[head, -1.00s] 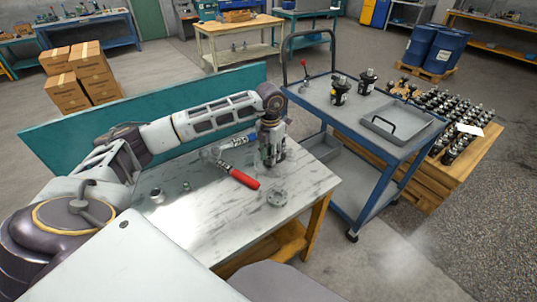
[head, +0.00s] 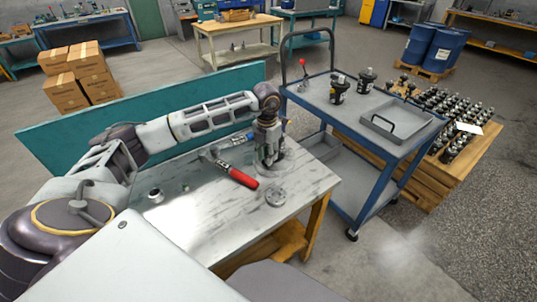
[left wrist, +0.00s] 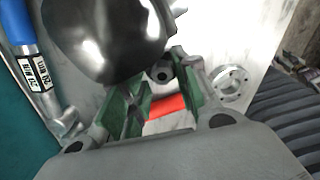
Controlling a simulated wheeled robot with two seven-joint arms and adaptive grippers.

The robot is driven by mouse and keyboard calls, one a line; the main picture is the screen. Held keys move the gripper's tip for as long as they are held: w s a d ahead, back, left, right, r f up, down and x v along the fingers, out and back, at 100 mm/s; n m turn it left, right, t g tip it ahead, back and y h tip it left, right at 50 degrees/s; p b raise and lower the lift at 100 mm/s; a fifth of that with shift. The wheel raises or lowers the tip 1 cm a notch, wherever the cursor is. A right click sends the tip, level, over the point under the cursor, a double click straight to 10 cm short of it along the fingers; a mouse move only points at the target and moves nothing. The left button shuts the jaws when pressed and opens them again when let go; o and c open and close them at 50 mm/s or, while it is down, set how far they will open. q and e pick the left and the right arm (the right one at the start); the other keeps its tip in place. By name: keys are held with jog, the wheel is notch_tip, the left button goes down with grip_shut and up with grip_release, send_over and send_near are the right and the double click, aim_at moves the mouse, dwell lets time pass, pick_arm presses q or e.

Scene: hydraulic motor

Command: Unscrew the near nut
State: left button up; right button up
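My left gripper (head: 267,155) points down over the table's right end, right beside the motor assembly, which it largely hides in the head view. In the left wrist view its green-padded fingers (left wrist: 157,98) stand apart with a visible gap. A small round grey part with a dark hole (left wrist: 161,74) shows near the fingertips; I cannot tell whether it is the near nut or whether the fingers touch it. A dark glossy rounded body (left wrist: 105,40) fills the top of that view. My right gripper is not in view.
On the marble-topped table (head: 215,215) lie a red-handled tool (head: 243,178), a blue-handled tool (head: 238,140), a round flange (head: 275,196), a ring (head: 155,195) and a small part (head: 186,187). A teal panel (head: 60,143) borders the back. A blue cart (head: 318,95) stands at right.

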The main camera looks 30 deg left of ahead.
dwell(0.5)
pick_arm(q)
jog(key=shift+s+m+b, duration=0.1)
jog(key=shift+m+b, duration=0.25)
jog(key=shift+m, duration=0.95)
jog(key=shift+w+d+r, duration=0.2)
jog(key=shift+d+r, duration=0.05)
jog(key=shift+r, duration=0.05)
jog(key=c, duration=0.6)
jog(key=shift+d, duration=0.1)
grip_shut()
jog(key=shift+n, duration=0.3)
